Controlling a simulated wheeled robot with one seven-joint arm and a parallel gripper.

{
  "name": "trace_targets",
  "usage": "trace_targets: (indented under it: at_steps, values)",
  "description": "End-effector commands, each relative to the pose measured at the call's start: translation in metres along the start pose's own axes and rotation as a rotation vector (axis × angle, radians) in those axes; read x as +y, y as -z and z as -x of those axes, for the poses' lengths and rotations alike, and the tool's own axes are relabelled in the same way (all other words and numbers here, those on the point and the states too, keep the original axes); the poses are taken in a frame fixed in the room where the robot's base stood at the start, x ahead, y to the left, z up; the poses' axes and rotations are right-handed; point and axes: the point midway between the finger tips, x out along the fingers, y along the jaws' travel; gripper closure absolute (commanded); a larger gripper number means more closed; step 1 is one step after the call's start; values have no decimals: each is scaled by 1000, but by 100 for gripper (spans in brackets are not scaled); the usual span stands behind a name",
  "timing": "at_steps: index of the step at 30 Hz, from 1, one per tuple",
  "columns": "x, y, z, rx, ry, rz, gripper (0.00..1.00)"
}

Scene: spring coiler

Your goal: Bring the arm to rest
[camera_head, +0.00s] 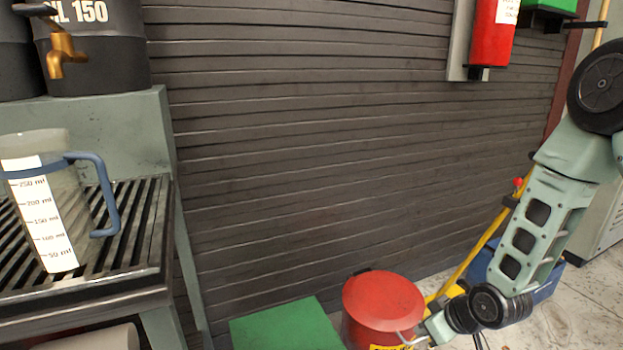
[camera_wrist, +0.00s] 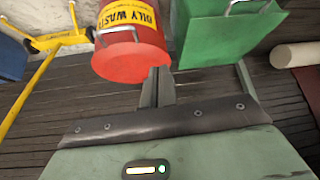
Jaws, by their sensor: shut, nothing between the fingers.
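My arm (camera_head: 545,215) hangs at the right side of the head view, bent, with its lower end reaching down toward the bottom edge near the red can. My gripper (camera_wrist: 157,85) shows in the wrist view with its two fingers together and nothing between them. The fingers overlap the lower edge of the red oily-waste can (camera_wrist: 133,58) in that picture; I cannot tell how far apart they are. The fingertips are not clear in the head view.
The red can (camera_head: 383,312) stands by a green box (camera_head: 275,327), a yellow frame (camera_head: 478,252) and a blue bin (camera_head: 545,287). At left, a measuring jug (camera_head: 62,215) stands on a slatted rack (camera_head: 140,235) below a tapped drum (camera_head: 105,50). A dark slatted wall (camera_head: 330,150) is behind.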

Motion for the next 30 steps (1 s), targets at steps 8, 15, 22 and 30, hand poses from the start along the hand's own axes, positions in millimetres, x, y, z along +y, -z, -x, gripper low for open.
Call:
trace_targets:
  at_steps: [8, 15, 22, 30]
  values:
    - [-98, 34, 92, -217, 43, 53, 100]
    - [-172, 17, 178, -390, 66, 76, 100]
    - [-214, -11, 238, -501, 75, 93, 100]
    - [-228, -8, 294, -557, 78, 99, 100]
